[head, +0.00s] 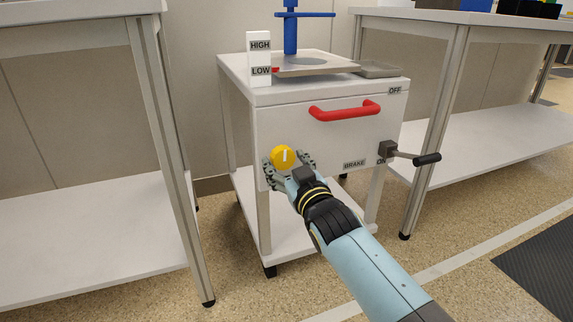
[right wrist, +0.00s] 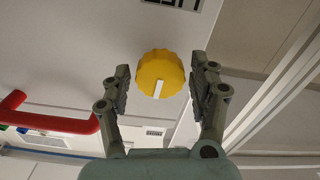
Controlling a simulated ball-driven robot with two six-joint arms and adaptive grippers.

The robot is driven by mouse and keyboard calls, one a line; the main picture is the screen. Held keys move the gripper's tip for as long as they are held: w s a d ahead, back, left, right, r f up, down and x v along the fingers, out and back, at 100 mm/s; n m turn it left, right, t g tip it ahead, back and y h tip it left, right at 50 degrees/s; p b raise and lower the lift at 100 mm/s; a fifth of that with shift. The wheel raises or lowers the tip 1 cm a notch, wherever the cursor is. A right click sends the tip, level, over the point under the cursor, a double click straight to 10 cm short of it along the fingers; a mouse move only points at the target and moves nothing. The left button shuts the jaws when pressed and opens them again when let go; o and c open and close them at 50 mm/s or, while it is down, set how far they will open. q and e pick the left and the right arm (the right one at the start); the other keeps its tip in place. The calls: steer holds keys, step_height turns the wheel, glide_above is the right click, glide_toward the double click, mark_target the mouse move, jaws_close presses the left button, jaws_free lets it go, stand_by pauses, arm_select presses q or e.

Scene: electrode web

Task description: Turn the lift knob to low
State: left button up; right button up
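The lift knob (head: 283,157) is a yellow round knob with a white pointer mark, on the lower left of the white cart's front panel (head: 330,135). In the right wrist view the knob (right wrist: 160,74) lies between the two fingers, with a gap on each side. My right gripper (head: 288,161) is open around the knob and does not visibly touch it; its fingers also show in the right wrist view (right wrist: 160,88). A HIGH/LOW scale (head: 259,58) stands on the cart's left, with a red marker (head: 275,70) beside LOW. My left gripper is not in view.
A red handle (head: 345,112) sticks out above and right of the knob. A black-gripped brake lever (head: 413,157) sticks out at the panel's right, at the ON label. A blue post (head: 290,35) rises over the cart top. Tables (head: 150,75) flank the cart.

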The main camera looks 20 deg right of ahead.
steer(key=c, duration=0.8)
steer(key=shift+n, duration=0.4)
steer(key=shift+c, duration=0.2)
steer(key=o, duration=1.2)
steer(key=shift+c, duration=0.2)
steer(key=s, duration=1.2)
steer(key=shift+d, duration=0.2)
